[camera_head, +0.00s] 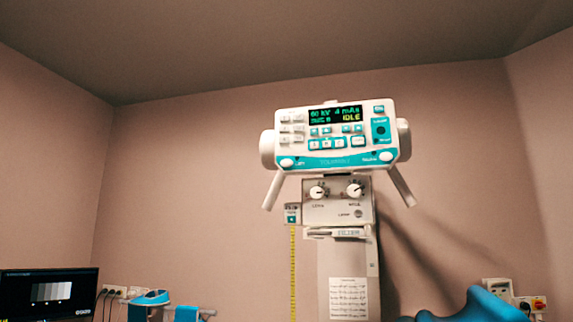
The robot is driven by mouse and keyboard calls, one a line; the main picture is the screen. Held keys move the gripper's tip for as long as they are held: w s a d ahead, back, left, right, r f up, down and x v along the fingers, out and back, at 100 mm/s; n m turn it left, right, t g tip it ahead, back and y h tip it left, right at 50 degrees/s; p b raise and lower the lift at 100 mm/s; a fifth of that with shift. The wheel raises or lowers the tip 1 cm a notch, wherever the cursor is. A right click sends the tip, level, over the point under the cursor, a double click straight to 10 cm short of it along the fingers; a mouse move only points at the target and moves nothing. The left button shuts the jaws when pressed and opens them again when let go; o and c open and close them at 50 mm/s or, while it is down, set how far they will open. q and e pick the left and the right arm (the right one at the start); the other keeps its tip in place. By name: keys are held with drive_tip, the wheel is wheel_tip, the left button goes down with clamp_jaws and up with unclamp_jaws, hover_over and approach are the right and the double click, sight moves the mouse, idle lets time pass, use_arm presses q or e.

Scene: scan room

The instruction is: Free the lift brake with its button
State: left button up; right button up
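The white and teal control panel (335,150) faces me on the tube head at the top of a column. A round white button (287,162) sits at its lower left corner, beside a small label that seems to read LIFT. A similar white button (386,156) sits at the lower right, with a label that I cannot read surely. The display (335,114) shows 60 kV, 4 mAs and IDLE. Two white handles (272,190) (401,188) slant down from the panel's sides. Neither of my grippers is in view.
Below the panel is a grey box with two knobs (337,202). A yellow tape scale (293,270) hangs beside the column (350,265). A monitor (48,292) stands at lower left. A blue rounded shape (480,305), unclear what, is at lower right. Space beside the panel looks free.

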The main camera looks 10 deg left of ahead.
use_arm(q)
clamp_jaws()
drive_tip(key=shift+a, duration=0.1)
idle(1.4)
